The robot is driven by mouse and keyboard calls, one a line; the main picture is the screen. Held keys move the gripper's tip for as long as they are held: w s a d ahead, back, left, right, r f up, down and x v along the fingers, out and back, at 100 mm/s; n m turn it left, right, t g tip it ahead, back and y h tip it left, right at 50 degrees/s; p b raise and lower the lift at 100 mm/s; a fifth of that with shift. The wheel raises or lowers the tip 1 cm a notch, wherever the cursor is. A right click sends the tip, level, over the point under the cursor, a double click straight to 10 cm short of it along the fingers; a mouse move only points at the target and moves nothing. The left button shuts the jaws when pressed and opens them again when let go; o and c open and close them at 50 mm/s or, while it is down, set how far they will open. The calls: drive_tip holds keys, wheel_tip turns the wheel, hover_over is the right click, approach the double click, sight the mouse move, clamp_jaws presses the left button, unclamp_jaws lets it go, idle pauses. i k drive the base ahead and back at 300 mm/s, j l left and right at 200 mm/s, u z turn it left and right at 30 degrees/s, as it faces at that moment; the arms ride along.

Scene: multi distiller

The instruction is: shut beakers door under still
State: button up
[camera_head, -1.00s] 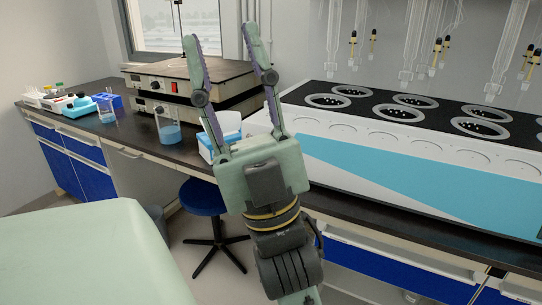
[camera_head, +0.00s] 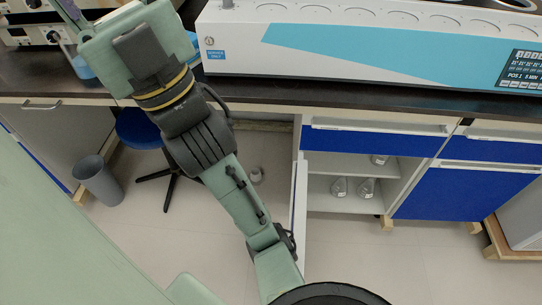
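The still (camera_head: 240,45), a long white unit with a light-blue stripe, stands on the dark counter at the top right. Below it is an open white cabinet (camera_head: 325,165). Glass beakers stand inside, two on the lower shelf (camera_head: 340,187) and one higher up (camera_head: 379,160). The cabinet door (camera_head: 299,195) is swung outward on the left side and shows nearly edge-on. My gripper (camera_head: 68,10) is at the top left, above the counter and away from the door. One finger shows, splayed outward; the fingertips are outside the picture.
Shut blue drawers and doors (camera_head: 465,190) flank the cabinet on the right. A blue stool (camera_head: 138,128) and a grey bin (camera_head: 98,180) stand on the floor at the left. Floor in front of the open cabinet is clear. The counter edge (camera_head: 400,108) juts above it.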

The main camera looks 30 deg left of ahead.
sight(298, 202)
drive_tip(key=k+j, duration=0.1)
drive_tip(key=j, duration=0.2)
drive_tip(key=k+j, duration=0.1)
drive_tip(key=j, duration=0.2)
drive_tip(key=k+j, duration=0.1)
drive_tip(key=j, duration=0.2)
drive_tip(key=k+j+u, duration=0.15)
drive_tip(key=k+u, duration=0.2)
drive_tip(key=k, duration=0.45)
